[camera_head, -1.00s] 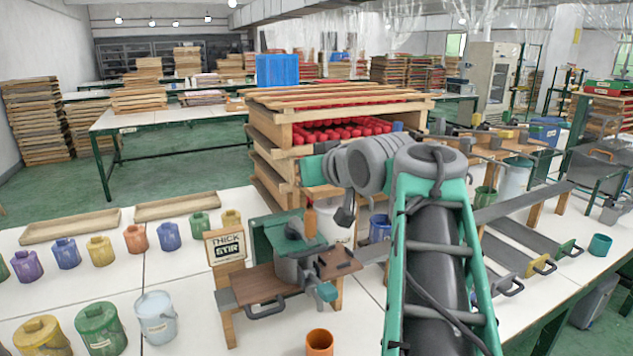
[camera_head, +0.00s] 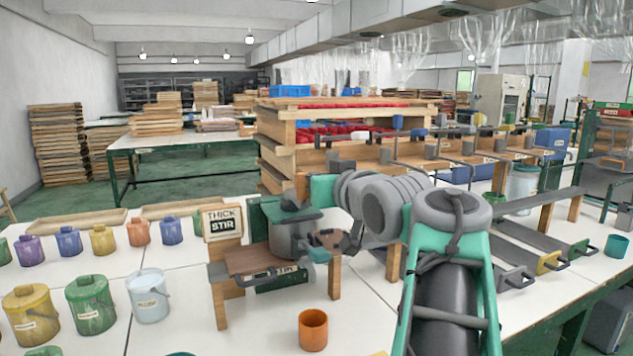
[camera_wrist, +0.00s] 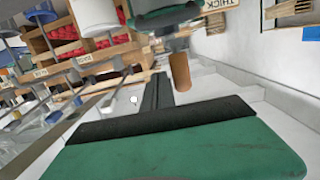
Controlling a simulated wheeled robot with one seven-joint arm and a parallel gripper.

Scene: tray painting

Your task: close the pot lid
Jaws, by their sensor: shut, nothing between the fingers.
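An orange cup (camera_head: 313,330) stands in front of the stand. Lidded paint pots, such as the green one (camera_head: 90,305), stand at the left. A wooden rack (camera_head: 275,150) rises behind. White table (camera_head: 180,270) is clear left of the stand.

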